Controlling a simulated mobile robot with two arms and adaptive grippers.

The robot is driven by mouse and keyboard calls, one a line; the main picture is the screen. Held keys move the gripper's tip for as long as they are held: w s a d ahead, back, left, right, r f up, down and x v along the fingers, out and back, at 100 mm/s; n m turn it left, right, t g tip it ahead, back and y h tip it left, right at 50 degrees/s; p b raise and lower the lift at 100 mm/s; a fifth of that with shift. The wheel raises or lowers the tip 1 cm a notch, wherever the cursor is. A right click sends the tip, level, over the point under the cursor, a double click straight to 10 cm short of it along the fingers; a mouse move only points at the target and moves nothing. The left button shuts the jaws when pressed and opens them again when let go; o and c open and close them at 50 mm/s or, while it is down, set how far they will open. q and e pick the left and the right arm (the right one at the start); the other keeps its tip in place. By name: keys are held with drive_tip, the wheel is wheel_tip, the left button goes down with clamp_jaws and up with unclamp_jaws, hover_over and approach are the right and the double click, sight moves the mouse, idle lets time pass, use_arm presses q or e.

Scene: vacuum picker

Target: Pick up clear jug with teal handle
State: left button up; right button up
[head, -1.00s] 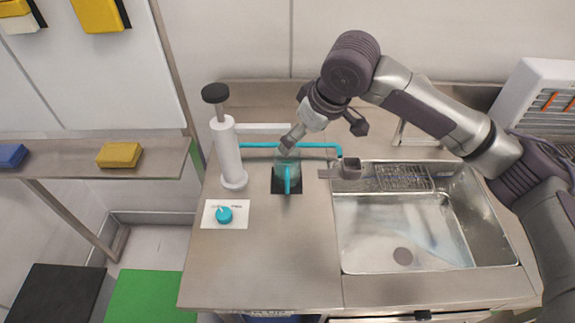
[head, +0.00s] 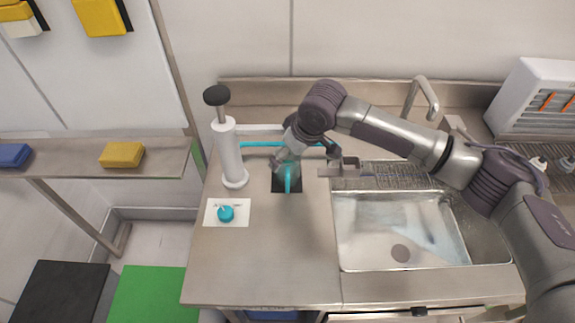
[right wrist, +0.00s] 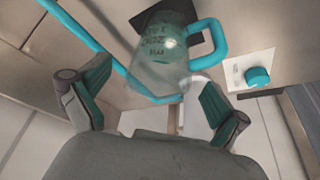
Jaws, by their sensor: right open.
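The clear jug with teal handle (head: 289,180) stands on a black square on the steel counter, its handle facing the front. In the right wrist view the jug (right wrist: 158,60) lies just beyond and between the two spread fingers, with its teal handle (right wrist: 208,42) at the right. My right gripper (right wrist: 152,108) is open and empty at the jug. In the head view my right arm hides part of the jug, and the gripper's fingers are hard to make out there. My left gripper is not in view.
A white pump cylinder (head: 229,150) with a black knob stands left of the jug. A white card with a teal dial (head: 226,213) lies in front of it. A teal tube (head: 258,145) runs behind the jug. A sink (head: 400,255) is at the right. The front counter is clear.

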drive_tip(key=c, duration=1.7)
drive_tip(key=shift+c, duration=0.8)
drive_tip(key=shift+r, duration=0.1)
drive_tip(key=shift+r, duration=0.1)
